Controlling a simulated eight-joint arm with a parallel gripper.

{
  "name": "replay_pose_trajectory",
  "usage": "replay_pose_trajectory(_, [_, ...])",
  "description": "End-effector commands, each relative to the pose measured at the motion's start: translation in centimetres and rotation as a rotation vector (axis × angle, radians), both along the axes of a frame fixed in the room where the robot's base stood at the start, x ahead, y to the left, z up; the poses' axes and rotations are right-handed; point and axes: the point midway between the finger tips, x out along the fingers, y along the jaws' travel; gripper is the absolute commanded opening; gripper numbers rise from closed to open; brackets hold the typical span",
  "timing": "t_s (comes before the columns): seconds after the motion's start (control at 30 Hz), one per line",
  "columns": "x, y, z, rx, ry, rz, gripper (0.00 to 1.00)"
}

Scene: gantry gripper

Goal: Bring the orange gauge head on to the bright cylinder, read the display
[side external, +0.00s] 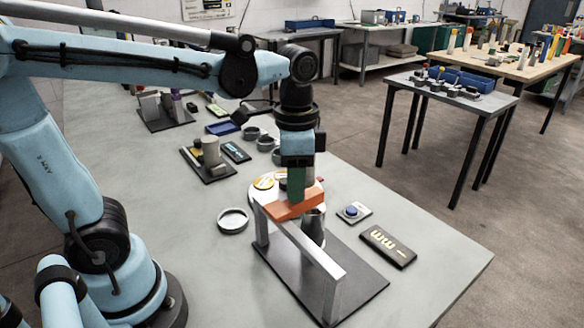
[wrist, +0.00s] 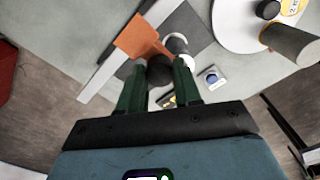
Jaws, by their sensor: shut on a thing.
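The orange gauge head (side external: 295,206) is at the top of a grey metal frame, over a dark base plate (side external: 352,277). My gripper (side external: 297,184) is shut on it from above. In the wrist view the orange part (wrist: 138,38) reaches out beyond the green fingers of my gripper (wrist: 160,70), with a dark round part between them. The bright cylinder (side external: 314,228) stands upright below the gauge head's right side; I cannot tell whether they touch. A black display box (side external: 388,246) with gold characters lies to the right; its exact reading is not legible.
A shallow grey ring (side external: 233,220) lies to the left. More fixtures (side external: 210,158) stand farther back. The bench's right front is clear.

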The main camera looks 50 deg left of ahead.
Motion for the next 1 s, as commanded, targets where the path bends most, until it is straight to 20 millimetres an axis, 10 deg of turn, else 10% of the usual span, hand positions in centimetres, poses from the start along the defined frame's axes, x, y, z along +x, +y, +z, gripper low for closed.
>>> replay_pose_trajectory(0.33, [0.0,0.4,0.0,0.004,-0.004,0.000,0.00])
replay_pose_trajectory(0.37, [0.0,0.4,0.0,0.004,-0.003,0.000,0.36])
replay_pose_trajectory(0.5, [0.0,0.4,0.0,0.003,-0.003,0.000,0.58])
replay_pose_trajectory(1.0, [0.0,0.3,1.4,0.001,-0.002,0.000,0.59])
